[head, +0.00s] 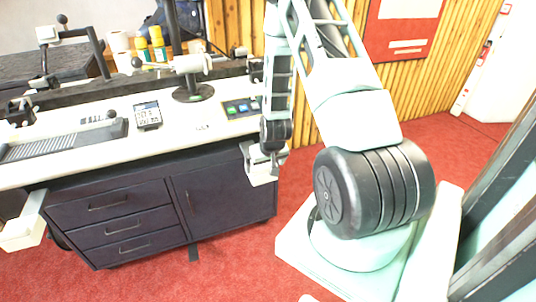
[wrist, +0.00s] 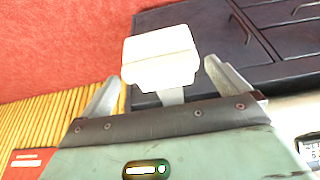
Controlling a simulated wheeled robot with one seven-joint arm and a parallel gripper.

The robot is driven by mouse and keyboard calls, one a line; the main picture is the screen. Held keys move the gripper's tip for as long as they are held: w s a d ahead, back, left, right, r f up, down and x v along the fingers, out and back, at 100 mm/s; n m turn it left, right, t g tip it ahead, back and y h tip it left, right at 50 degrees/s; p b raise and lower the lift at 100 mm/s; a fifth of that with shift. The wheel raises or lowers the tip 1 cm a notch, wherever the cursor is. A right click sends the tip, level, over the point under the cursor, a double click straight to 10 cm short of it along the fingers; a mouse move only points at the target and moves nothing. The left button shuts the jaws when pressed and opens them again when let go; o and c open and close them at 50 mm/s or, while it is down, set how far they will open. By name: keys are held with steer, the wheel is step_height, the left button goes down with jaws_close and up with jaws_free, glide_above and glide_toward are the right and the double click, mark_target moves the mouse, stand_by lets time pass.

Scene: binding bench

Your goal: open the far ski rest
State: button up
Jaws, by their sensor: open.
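The far ski rest (head: 262,174) is a white block at the right end of the bench. In the wrist view the white block (wrist: 160,52) shows between and just beyond my fingertips, with a narrow pale stem behind it. My gripper (head: 265,156) points down at it, its fingers open on either side in the wrist view (wrist: 161,72). Contact cannot be told. In the head view my gripper hides part of the block. Another white rest (head: 22,232) on a pale arm sticks out from the bench's left front.
The bench top (head: 170,130) holds a keypad device (head: 147,115), a black ribbed tray (head: 65,140) and a clamp stand (head: 193,92). Dark drawers (head: 115,225) and a cupboard (head: 222,195) stand below. Red floor is clear in front. A slatted wooden wall (head: 405,85) stands behind.

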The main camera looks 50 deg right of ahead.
steer(key=b+v, duration=0.8)
steer(key=v, duration=0.8)
steer(key=shift+s+r, duration=0.2)
steer(key=shift+r, duration=0.15)
